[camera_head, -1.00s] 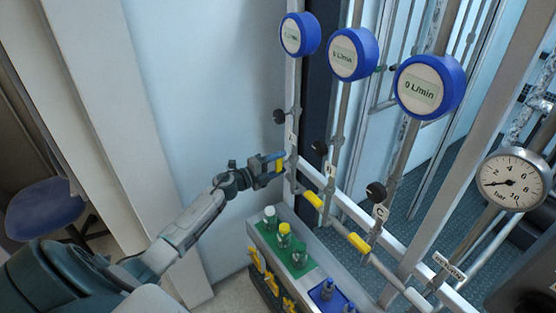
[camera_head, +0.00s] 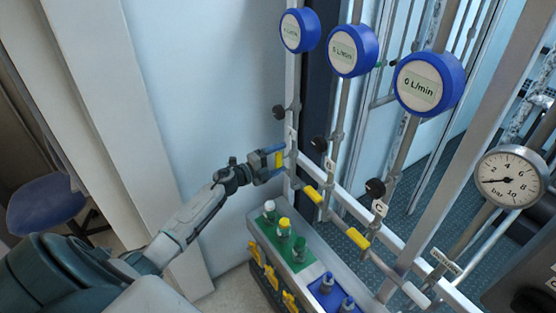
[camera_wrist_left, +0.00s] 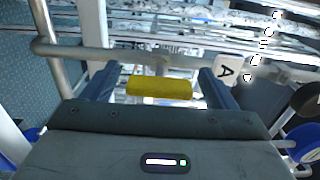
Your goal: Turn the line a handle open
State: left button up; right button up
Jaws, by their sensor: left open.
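The line A handle, a yellow lever, shows in the left wrist view (camera_wrist_left: 160,88) between my gripper's two blue fingers, beside the label marked A (camera_wrist_left: 226,71). In the head view the yellow handle (camera_head: 278,160) is partly hidden by my gripper. My left gripper (camera_head: 277,157) is open around the handle, with a finger on each side; I cannot tell whether either touches it. Its fingers also show in the wrist view (camera_wrist_left: 160,85). My right gripper is not in view.
Two more yellow handles, one on line B (camera_head: 312,194) and one on line C (camera_head: 358,238), sit on the pipes to the right. Blue flow meters (camera_head: 354,50) and a pressure gauge (camera_head: 507,178) are above. A rack of capped bottles (camera_head: 254,222) stands below.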

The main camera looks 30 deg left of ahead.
pick_arm(q)
jog(key=b+v, duration=0.5)
jog(key=v, duration=0.5)
jog(key=shift+s, duration=0.35)
jog(key=shift+a, duration=0.15)
